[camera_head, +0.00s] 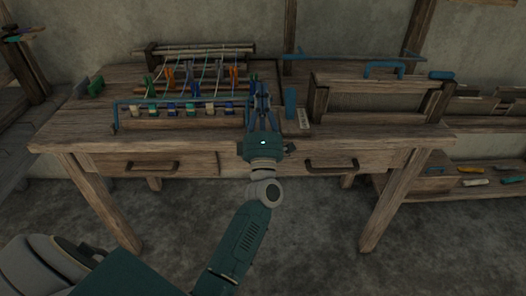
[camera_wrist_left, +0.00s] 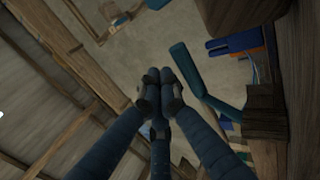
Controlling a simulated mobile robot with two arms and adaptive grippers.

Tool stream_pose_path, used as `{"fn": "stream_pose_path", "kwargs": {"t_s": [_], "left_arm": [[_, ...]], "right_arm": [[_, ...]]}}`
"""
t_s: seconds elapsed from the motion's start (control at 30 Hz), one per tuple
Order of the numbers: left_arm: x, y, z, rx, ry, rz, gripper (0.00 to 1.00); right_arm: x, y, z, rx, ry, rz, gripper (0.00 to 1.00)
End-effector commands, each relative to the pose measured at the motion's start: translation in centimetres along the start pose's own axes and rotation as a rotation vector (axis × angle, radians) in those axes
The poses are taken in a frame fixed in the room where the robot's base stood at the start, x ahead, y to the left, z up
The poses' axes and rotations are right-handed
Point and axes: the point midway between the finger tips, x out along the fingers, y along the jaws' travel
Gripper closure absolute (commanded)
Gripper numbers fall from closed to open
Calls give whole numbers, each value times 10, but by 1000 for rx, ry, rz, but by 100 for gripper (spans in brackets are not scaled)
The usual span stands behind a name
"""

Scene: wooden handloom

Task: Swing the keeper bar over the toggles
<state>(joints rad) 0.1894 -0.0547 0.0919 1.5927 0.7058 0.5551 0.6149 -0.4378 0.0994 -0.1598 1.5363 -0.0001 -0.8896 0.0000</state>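The long blue keeper bar (camera_head: 180,99) lies along the front of the loom on the bench. Below it is a row of small pale and blue toggles (camera_head: 190,108). My left gripper (camera_head: 260,88) is at the right end of the bar, pointing away from me. In the left wrist view its fingertips (camera_wrist_left: 160,77) come together with nothing visible between them. A teal bent handle (camera_wrist_left: 188,70) runs just right of the fingertips, seemingly apart from them; I cannot tell for sure whether it belongs to the keeper bar. My right gripper is out of view.
Colored clips (camera_head: 170,77) and pale threads stand behind the bar. A wooden frame (camera_head: 375,82) with a blue handle (camera_head: 384,66) is to the right. A blue upright block (camera_head: 290,103) stands close right of my gripper. The bench front (camera_head: 90,142) is clear.

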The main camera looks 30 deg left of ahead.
Motion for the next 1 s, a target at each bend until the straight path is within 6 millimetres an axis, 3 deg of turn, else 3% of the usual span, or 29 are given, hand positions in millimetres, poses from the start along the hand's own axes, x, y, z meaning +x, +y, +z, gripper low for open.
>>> {"fn": "stream_pose_path", "kwargs": {"t_s": [0.27,0.7,1.0], "left_arm": [[-8,-1,0,1,-2,-2,100],[-93,-1,0,1,-1,-3,100],[-120,0,0,0,1,0,100]], "right_arm": [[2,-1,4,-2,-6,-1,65],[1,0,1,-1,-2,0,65],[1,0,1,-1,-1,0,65]]}}
